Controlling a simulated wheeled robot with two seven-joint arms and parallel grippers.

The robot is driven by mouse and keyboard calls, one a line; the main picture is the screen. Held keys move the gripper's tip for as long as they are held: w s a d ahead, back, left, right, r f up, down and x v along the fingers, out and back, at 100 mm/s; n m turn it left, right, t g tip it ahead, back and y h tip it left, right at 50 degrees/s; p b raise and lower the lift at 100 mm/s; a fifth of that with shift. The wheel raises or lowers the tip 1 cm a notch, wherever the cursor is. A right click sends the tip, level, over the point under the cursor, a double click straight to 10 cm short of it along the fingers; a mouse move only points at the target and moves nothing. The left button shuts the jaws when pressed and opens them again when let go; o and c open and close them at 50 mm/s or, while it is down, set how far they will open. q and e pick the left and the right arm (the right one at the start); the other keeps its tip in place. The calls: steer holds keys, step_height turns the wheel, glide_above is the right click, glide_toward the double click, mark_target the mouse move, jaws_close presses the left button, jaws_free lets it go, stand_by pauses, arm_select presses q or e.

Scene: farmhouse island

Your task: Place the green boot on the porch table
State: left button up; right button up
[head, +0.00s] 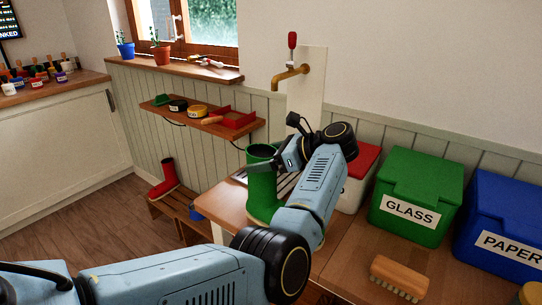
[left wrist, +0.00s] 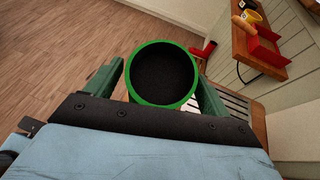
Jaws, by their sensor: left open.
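The green boot (head: 262,187) stands upright at the left end of the wooden table (head: 340,262), beside a slatted grey rack. Its round open top shows from above in the left wrist view (left wrist: 162,76). My left gripper (head: 268,163) is at the boot's upper shaft. In the left wrist view its two green fingers (left wrist: 160,72) are apart, one on each side of the boot's rim. A gap shows at the left finger; I cannot tell whether the right one touches. My forearm hides part of the table. My right gripper is in neither view.
A green GLASS bin (head: 415,190), a blue PAPER bin (head: 505,215) and a red-lidded bin (head: 362,163) stand along the wall. A brush (head: 399,277) lies in front. A red boot (head: 165,175) stands on a low bench. A wall shelf (head: 205,122) hangs behind.

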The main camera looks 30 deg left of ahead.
arm_select(q)
steer(key=shift+r, duration=0.1)
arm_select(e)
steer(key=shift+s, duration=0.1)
arm_select(q)
steer(key=v, duration=0.3)
steer(key=b+v, duration=0.1)
steer(key=v, duration=0.8)
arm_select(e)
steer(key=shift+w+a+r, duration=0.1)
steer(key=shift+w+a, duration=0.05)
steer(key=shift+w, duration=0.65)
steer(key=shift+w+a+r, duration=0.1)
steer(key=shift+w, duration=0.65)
